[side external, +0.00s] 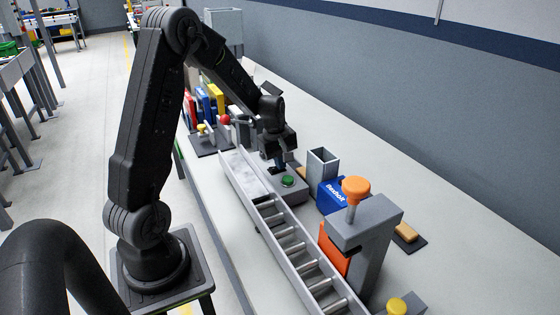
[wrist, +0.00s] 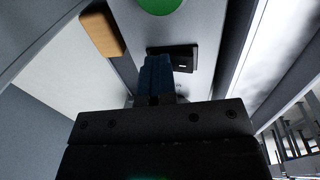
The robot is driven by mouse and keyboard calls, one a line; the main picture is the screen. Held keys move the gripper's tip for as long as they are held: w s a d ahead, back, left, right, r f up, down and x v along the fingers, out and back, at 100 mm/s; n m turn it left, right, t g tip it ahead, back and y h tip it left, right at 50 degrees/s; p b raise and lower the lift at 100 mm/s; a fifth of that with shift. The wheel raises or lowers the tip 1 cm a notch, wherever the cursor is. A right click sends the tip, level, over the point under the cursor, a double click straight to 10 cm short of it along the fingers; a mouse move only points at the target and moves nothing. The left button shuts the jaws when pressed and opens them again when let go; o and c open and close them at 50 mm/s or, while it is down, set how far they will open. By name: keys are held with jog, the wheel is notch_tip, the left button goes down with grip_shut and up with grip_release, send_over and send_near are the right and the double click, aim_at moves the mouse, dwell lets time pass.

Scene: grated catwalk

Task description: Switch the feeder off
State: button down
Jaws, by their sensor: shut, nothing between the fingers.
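A grey control box (side external: 296,192) with a round green button (side external: 288,181) stands beside the roller conveyor (side external: 290,243). In the wrist view the green button (wrist: 158,3) is at the top edge, and a black rocker switch (wrist: 186,56) sits on the grey panel below it. My gripper (side external: 280,167) points down over the box, behind the button. Its blue fingers (wrist: 157,66) are shut and empty, and their tips overlap the switch in the wrist view. They hide part of it, so I cannot tell whether they touch it or which way the rocker is tipped.
An open grey bin (side external: 322,165), a blue box (side external: 331,194) and a grey post with an orange knob (side external: 356,188) stand to the right of the control box. A tan block (wrist: 102,33) lies near the panel. Colourful binders (side external: 208,100) stand behind. The right of the table is mostly clear.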

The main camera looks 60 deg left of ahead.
aim_at(274, 169)
jog(key=shift+s, duration=0.8)
jog(key=shift+r, duration=0.15)
notch_tip(274, 169, up, 14)
jog(key=s, duration=0.1)
jog(key=shift+s, duration=0.35)
jog(key=shift+w, duration=0.75)
jog(key=f, duration=0.4)
jog(key=w+f, duration=0.1)
jog(key=f, duration=0.9)
jog(key=shift+w, duration=0.35)
